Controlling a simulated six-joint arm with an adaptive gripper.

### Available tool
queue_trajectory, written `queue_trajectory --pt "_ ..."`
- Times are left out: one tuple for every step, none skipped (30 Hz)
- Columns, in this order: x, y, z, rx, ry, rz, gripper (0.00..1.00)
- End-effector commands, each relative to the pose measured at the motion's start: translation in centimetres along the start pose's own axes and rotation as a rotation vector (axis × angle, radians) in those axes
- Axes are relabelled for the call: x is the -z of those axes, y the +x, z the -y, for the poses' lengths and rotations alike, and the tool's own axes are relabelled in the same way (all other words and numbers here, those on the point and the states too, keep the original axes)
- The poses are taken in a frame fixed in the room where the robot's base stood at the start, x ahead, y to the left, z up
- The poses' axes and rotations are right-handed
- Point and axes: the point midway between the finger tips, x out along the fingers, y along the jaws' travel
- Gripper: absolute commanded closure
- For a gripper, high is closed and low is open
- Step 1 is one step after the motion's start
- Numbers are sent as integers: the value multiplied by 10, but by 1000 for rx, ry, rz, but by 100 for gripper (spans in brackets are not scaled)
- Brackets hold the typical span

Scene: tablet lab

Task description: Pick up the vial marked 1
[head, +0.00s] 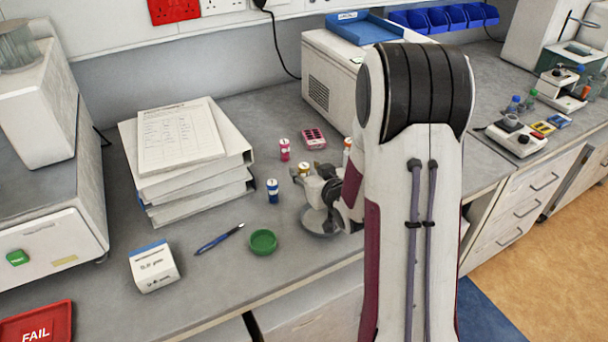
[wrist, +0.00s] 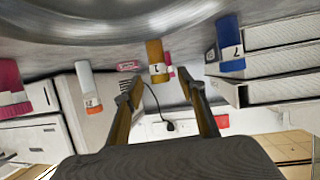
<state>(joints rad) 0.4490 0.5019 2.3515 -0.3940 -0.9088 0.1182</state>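A yellow vial (wrist: 154,50) with a white label stands just beyond and between my fingertips in the wrist view, which is upside down; its mark looks like a 1. It also shows in the head view (head: 303,169), partly hidden by my gripper. My gripper (wrist: 158,82) is open, with no visible contact on the vial. In the head view my gripper (head: 318,188) is low over the bench. A blue vial (head: 272,191) stands left of it and shows in the wrist view (wrist: 230,45) with a mark like a 7.
A pink vial (head: 284,150), a pink rack (head: 313,138) and an orange-and-white vial (head: 347,145) stand behind. A green dish (head: 263,242), a pen (head: 218,239) and stacked binders (head: 190,185) are to the left.

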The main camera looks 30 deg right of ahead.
Motion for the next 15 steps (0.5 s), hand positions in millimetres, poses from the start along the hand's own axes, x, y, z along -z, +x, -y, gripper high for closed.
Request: queue_trajectory --pt "-2 5 0 1 0 2 60" --pt "-2 8 0 1 0 1 60" --pt "-1 12 0 1 -1 1 60" --pt "-2 15 0 1 -1 2 60" --pt "-2 18 1 2 -1 2 60" --pt "-1 21 1 2 -1 1 60" --pt "-1 23 1 2 -1 1 60" --pt "-1 25 1 1 -1 1 60" --pt "-1 27 1 1 -1 1 60" --pt "-1 28 1 1 -1 1 60" --pt "-1 29 0 1 -1 1 60" --pt "-1 29 0 1 0 1 60" --pt "-1 29 0 1 0 1 60" --pt "-1 30 0 0 0 1 60" --pt "-1 30 0 0 0 1 60"
